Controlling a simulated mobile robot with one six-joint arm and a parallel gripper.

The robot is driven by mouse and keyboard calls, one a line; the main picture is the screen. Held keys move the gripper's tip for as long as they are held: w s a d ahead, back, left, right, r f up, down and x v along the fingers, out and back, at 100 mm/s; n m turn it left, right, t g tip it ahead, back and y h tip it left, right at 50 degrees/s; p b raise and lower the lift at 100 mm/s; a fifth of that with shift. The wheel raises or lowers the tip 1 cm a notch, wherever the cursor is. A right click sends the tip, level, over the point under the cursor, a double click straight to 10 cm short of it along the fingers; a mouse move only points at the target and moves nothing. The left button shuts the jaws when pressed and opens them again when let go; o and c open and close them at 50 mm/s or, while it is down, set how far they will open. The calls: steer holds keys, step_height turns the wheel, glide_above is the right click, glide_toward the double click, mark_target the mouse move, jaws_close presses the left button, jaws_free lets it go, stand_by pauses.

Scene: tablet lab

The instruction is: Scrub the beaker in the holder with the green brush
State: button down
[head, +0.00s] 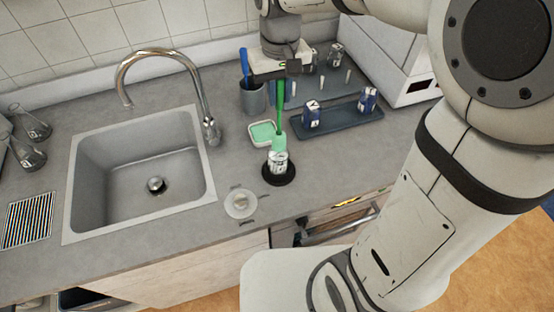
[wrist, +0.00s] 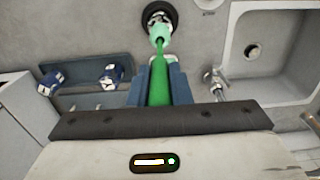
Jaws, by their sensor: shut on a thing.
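My gripper (head: 280,92) is shut on the handle of the green brush (head: 280,118), which points down. In the wrist view the green handle (wrist: 160,88) runs between the two blue fingers. The pale green brush head (head: 279,143) is at the mouth of the beaker (head: 278,161). I cannot tell how far its tip reaches inside. The beaker is clear with dark markings and stands upright in the round black holder (head: 279,178). Beaker (wrist: 159,17) and holder (wrist: 174,14) also show at the top of the wrist view, partly covered by the brush head.
A grey cup (head: 252,98) with a blue brush (head: 244,63) and a green sponge dish (head: 262,132) stand behind. A dark tray (head: 340,119) with blue-marked containers is to the right. The sink (head: 145,165) and faucet (head: 210,130) are left. A small clear dish (head: 240,204) lies front left.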

steer(key=shift+r, duration=0.5)
